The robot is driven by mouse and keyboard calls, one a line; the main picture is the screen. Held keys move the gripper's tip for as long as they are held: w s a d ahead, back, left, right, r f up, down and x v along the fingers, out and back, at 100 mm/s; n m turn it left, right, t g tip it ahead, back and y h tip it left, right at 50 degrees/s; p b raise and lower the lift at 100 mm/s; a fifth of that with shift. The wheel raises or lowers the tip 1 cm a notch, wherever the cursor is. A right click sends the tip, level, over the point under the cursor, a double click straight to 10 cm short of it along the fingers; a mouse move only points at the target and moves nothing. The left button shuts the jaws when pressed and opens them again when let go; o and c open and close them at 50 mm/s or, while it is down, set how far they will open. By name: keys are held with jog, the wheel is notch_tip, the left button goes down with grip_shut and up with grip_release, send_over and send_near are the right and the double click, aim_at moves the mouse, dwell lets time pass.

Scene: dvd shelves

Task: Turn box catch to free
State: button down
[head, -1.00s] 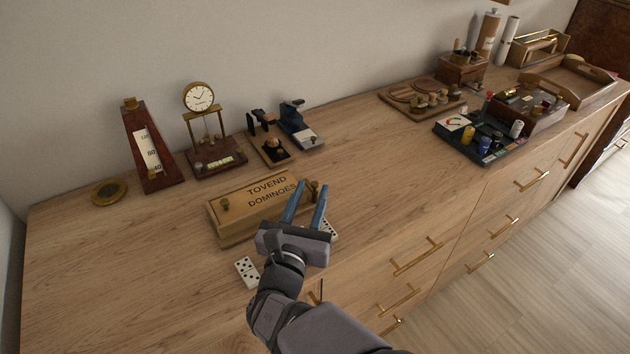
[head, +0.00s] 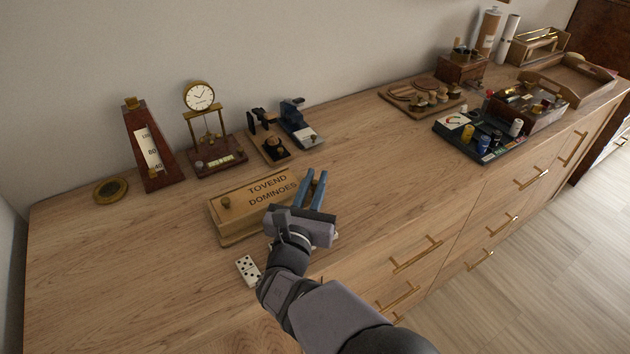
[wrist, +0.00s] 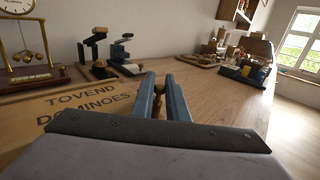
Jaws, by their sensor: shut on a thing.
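The wooden domino box (head: 243,208), lettered "TOVEND DOMINOES", lies on the cabinet top with its lid on. A small brass knob (head: 225,202) sits at its left end. At its right end my gripper (head: 316,176) is shut on the brass catch (wrist: 158,88), which shows between the blue fingers in the wrist view. In the head view the fingers hide the catch, so its angle cannot be told there. The lettered box top (wrist: 75,108) also shows in the wrist view, left of the fingers.
A white domino (head: 248,270) lies in front of the box. Behind stand a metronome (head: 150,150), a pendulum clock (head: 208,130) and a blue-black stapler-like device (head: 299,124). A dark tray with small jars (head: 478,137) is at the right. The wood between is clear.

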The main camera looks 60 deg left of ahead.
jog(key=shift+m+t+h, duration=0.7)
jog(key=shift+h, duration=0.2)
jog(key=c, duration=1.8)
grip_release()
jog(key=shift+s+d, duration=0.1)
jog(key=shift+b+v, duration=0.75)
jog(key=shift+v, duration=2.8)
